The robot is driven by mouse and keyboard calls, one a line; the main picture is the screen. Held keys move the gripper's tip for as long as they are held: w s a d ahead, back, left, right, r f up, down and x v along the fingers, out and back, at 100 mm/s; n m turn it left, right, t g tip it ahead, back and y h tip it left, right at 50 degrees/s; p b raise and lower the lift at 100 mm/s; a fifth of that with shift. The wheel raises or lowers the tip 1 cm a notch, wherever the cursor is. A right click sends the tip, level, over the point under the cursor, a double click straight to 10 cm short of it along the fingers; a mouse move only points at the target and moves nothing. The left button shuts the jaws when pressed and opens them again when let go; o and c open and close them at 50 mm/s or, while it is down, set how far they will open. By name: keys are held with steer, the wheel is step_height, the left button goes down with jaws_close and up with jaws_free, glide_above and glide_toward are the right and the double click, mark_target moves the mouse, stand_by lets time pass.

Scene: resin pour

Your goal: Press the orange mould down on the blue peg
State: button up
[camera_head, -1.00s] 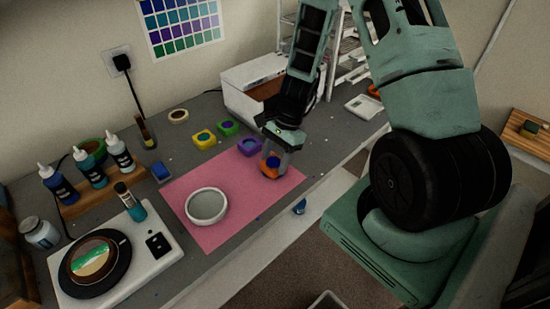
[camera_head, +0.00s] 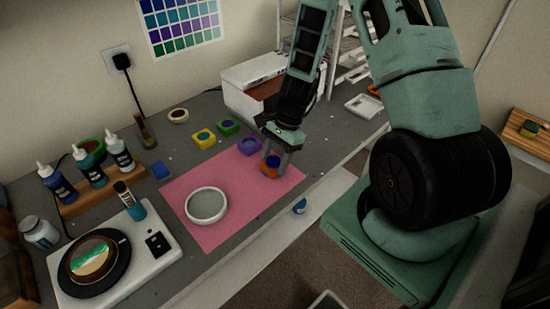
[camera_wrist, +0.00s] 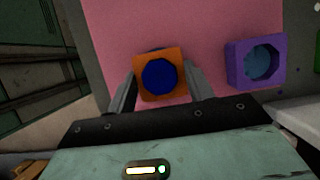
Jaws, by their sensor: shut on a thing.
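The orange mould (camera_head: 267,171) is a small square block near the right corner of the pink mat. In the wrist view the orange mould (camera_wrist: 142,89) shows a dark blue eight-sided middle (camera_wrist: 159,75). I cannot tell whether this blue is the peg or something in the mould. My gripper (camera_wrist: 162,84) is shut on the mould, with one finger on each side. In the head view my gripper (camera_head: 272,160) comes down on it from above. A dark rounded edge shows just past the mould in the wrist view. The gap under the mould is hidden.
A purple mould (camera_head: 250,144) stands close by; green (camera_head: 228,125) and yellow (camera_head: 203,136) ones are farther left. A round pale dish (camera_head: 207,206) sits on the pink mat (camera_head: 235,235). A white box (camera_head: 247,73) stands behind my arm. The table's front edge is near.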

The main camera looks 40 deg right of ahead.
stand_by(0.3)
steer(key=o, duration=1.5)
steer(key=shift+r, duration=0.1)
steer(key=shift+r+p, duration=3.45)
steer(key=shift+r, duration=0.5)
